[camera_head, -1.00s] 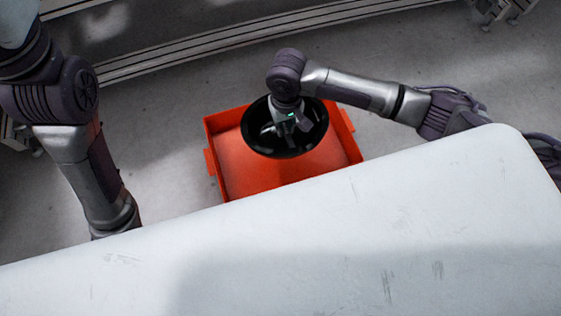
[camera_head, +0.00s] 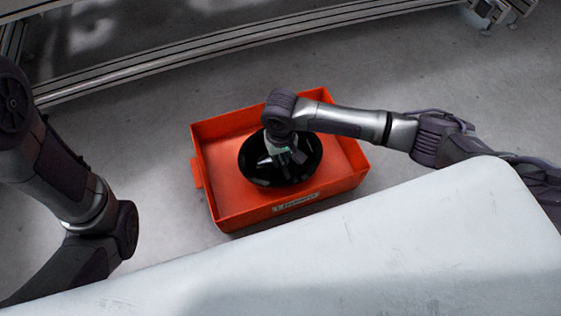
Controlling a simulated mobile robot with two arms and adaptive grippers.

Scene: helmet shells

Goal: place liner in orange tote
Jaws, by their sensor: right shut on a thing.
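The liner (camera_head: 262,172) is a black, round, bowl-like shell with its hollow side up. It shows over the inside of the orange tote (camera_head: 240,216), within its walls in this view. I cannot tell whether it touches the tote floor. My right gripper (camera_head: 285,160) reaches down into the liner from above and is shut on it. The fingertips are dark against the black shell and hard to make out. My left arm is at the left edge, and its gripper is not in view.
The white table (camera_head: 400,240) fills the lower right, its edge close to the tote's near side. The tote stands on the grey floor (camera_head: 130,130) and has a white label on its near wall. A metal-railed structure (camera_head: 200,60) runs behind. The floor around the tote's left is clear.

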